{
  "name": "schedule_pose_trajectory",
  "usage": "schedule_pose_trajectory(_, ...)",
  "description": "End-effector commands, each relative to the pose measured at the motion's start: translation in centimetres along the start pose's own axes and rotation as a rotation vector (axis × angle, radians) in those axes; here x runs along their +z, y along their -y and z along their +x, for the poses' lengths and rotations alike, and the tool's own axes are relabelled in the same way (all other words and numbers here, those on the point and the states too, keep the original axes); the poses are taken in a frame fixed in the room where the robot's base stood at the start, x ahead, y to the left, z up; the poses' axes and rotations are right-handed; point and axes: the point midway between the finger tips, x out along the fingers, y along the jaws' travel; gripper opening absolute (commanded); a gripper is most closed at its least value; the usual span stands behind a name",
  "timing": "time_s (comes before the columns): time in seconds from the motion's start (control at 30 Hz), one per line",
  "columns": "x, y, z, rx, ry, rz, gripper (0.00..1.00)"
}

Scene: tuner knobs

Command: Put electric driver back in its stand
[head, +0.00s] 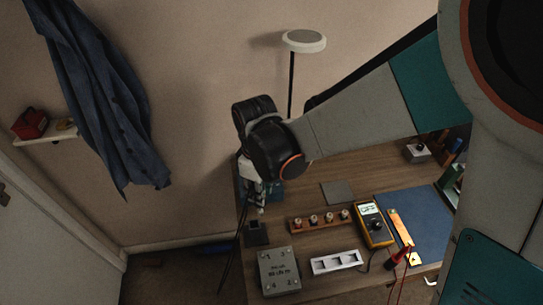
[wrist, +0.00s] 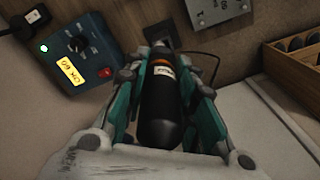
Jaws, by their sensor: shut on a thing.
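The electric driver, a dark cylinder with a pale and orange label band (wrist: 160,118), lies between the teal-sided fingers of my gripper (wrist: 163,62) in the wrist view. The gripper is shut on it. In the head view my gripper (head: 256,194) hangs over the left end of the workbench, and the driver is too small and dark there to make out clearly. A small black block, which looks like the stand (head: 258,234), is on the bench just below the gripper. It shows beyond the fingertips in the wrist view (wrist: 158,36), partly hidden by them.
A blue box with a knob and red button (wrist: 82,50) is beside the stand. A grey numbered plate (head: 279,271), a wooden rack of knobs (head: 319,220), a white tray (head: 337,262) and a yellow multimeter (head: 375,228) are on the bench (head: 300,200). A lamp (head: 304,41) rises behind.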

Motion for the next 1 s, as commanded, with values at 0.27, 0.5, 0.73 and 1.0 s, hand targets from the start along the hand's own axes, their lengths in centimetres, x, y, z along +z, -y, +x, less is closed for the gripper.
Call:
schedule_pose_trajectory(0.27, -0.4, 0.6, -0.1, 0.0, 0.0, -0.022, 0.01)
schedule_pose_trajectory(0.5, -0.4, 0.5, 1.5, 0.0, 0.0, -0.021, 0.01)
schedule_pose_trajectory(0.73, -0.4, 0.5, 3.6, 0.0, 0.0, -0.021, 0.01)
schedule_pose_trajectory(1.0, -0.4, 0.5, 4.2, 0.0, 0.0, -0.021, 0.01)
